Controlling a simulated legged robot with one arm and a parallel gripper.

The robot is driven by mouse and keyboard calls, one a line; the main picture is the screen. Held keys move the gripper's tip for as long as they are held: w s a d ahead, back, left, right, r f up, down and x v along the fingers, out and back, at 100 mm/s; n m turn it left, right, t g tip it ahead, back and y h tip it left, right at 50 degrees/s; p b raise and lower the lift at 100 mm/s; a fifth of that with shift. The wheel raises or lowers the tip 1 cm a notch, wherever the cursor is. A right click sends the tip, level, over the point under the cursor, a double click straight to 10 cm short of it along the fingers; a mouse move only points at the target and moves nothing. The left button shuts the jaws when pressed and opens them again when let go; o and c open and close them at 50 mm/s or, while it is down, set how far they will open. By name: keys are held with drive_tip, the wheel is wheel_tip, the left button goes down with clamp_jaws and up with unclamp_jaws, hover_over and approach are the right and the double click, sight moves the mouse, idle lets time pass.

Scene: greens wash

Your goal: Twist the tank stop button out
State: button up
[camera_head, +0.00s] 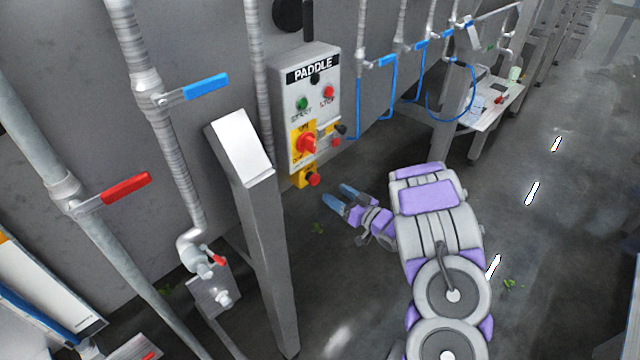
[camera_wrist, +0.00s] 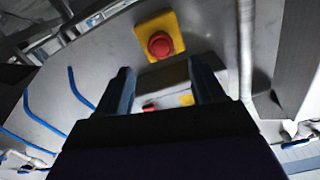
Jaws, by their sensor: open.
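A red mushroom button (camera_head: 314,179) sits on a yellow mount (camera_head: 302,179) at the bottom of the grey PADDLE control box (camera_head: 325,70). I can read no tank label on it. In the wrist view a round red button (camera_wrist: 160,44) on a square yellow plate (camera_wrist: 143,33) shows near the top centre, just beyond the fingertips. My gripper (camera_head: 338,195) is open and empty, below and right of the button in the head view, apart from it. The two fingers (camera_wrist: 161,72) show spread in the wrist view.
The box also carries a green button (camera_head: 302,103), a red STOP button (camera_head: 328,92) and a red rotary switch (camera_head: 307,143) on yellow. A grey slanted-top post (camera_head: 262,240) stands left of the box. Blue hoses (camera_head: 391,95) hang to the right. The floor at right is mostly open.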

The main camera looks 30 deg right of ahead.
sight(318, 181)
drive_tip(key=x, duration=0.8)
drive_tip(key=shift+c, duration=0.4)
drive_tip(key=c, duration=1)
drive_tip(key=shift+o, duration=0.2)
